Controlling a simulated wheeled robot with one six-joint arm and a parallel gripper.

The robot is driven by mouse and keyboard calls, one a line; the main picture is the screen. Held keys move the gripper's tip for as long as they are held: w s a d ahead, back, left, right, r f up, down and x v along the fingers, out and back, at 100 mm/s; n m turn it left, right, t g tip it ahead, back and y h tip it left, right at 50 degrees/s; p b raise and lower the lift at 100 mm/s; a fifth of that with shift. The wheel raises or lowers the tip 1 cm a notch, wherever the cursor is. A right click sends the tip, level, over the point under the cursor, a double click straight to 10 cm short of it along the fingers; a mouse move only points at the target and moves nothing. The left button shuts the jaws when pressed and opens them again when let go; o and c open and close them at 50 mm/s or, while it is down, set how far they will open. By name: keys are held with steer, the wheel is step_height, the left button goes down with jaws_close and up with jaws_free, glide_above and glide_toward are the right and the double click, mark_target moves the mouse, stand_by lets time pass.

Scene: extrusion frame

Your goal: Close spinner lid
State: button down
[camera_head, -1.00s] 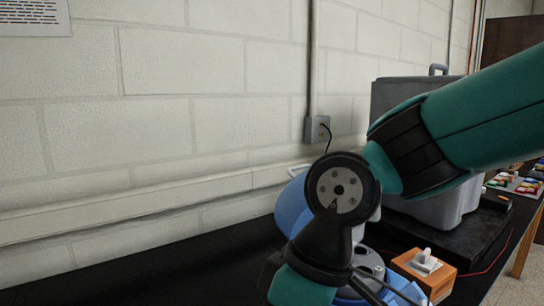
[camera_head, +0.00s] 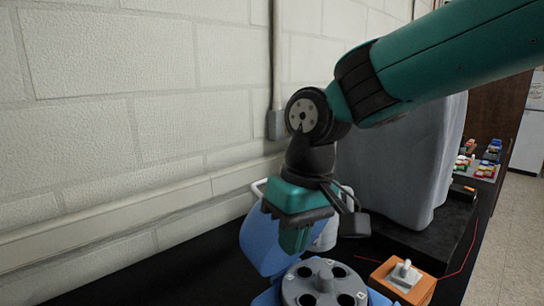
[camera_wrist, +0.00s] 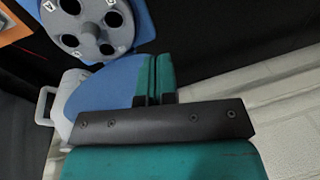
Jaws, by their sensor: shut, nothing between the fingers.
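The blue spinner lid (camera_head: 264,240) stands raised behind the spinner. The spinner's grey rotor (camera_head: 325,284), with several round holes and a central knob, lies exposed in the blue body at the bottom of the head view. My gripper (camera_head: 294,240) is shut and empty, fingers pointing down in front of the lid. In the wrist view the shut green fingers (camera_wrist: 155,74) overlap the right edge of the blue lid (camera_wrist: 118,82), and the rotor (camera_wrist: 92,22) is at the upper left. I cannot tell whether the fingers touch the lid.
An orange box (camera_head: 403,280) with a light switch on top stands right of the spinner. A large grey container (camera_head: 405,170) stands behind it on the black bench. A white handled container (camera_head: 328,236) is behind the lid. The wall runs close along the left.

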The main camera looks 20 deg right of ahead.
steer(key=w+a+r+m+g+h+p, duration=0.1)
steer(key=w+r+m+p, duration=0.35)
steer(key=w, duration=0.35)
steer(key=w+r+m+g+h+p, duration=0.1)
steer(key=w+r+m+p, duration=0.4)
steer(key=w, duration=0.4)
steer(key=w+a+r+m+g+h+p, duration=0.1)
steer(key=w+r+m+p, duration=0.2)
steer(key=w+m+p, duration=0.4)
steer(key=b, duration=1.2)
glide_above(257, 191)
steer(key=w+a, duration=0.1)
steer(key=w, duration=0.3)
step_height(257, 191, down, 9)
steer(key=shift+s+d+f+p, duration=0.15)
steer(key=shift+s+f+p, duration=0.15)
steer(key=shift+s, duration=0.35)
steer(key=shift+s+d+f+p, duration=0.15)
steer(key=shift+s+f+p, duration=0.1)
steer(key=shift+s, duration=0.35)
steer(key=shift+s+d+f+p, duration=0.3)
steer(key=shift+s+f, duration=0.15)
steer(key=shift+s, duration=0.2)
steer(key=shift+s+a, duration=0.1)
